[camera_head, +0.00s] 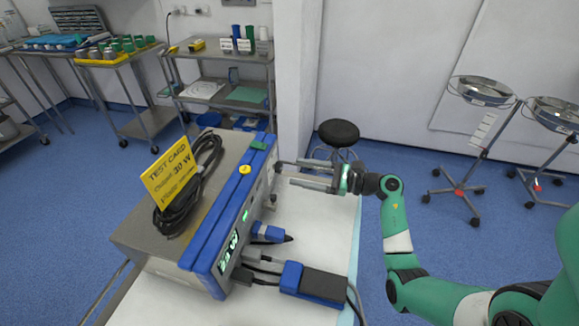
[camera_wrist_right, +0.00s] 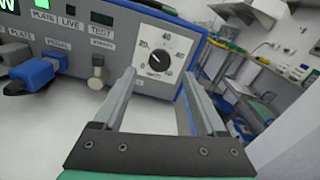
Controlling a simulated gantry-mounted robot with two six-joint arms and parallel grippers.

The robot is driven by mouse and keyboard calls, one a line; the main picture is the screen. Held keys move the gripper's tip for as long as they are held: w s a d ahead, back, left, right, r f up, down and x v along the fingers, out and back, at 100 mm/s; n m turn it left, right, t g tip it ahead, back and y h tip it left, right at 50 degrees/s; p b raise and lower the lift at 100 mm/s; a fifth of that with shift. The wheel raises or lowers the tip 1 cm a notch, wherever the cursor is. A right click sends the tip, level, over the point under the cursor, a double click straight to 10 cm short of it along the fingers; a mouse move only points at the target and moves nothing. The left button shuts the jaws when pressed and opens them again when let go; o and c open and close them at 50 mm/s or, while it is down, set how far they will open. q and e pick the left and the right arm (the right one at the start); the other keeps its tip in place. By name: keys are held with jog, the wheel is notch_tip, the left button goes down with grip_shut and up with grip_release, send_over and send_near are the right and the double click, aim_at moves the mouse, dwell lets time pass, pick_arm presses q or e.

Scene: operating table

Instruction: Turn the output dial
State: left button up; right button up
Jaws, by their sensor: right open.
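The output dial (camera_wrist_right: 155,65) is a black round knob on a white scale plate marked with numbers such as 20, 40 and 60, on the front panel of the blue and grey generator (camera_head: 215,190). Its pointer seems to tilt up and left. My right gripper (camera_head: 285,174) is open at the far end of that panel. In the right wrist view, the fingers of my right gripper (camera_wrist_right: 158,78) are spread, with the dial showing between and beyond their tips. Nothing is between the fingers. Contact with the dial cannot be told. My left gripper is out of view.
A yellow card (camera_head: 168,174) reading "TEST CARD, Output: 30 W" stands on the generator by a coiled black cable (camera_head: 190,188). Blue plugs (camera_head: 268,232) and a blue and black device (camera_head: 313,284) with cables occupy the white table (camera_head: 335,235) below the panel.

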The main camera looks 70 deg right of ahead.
jog(key=s, duration=0.4)
jog(key=s+d+p, duration=0.1)
jog(key=s, duration=0.2)
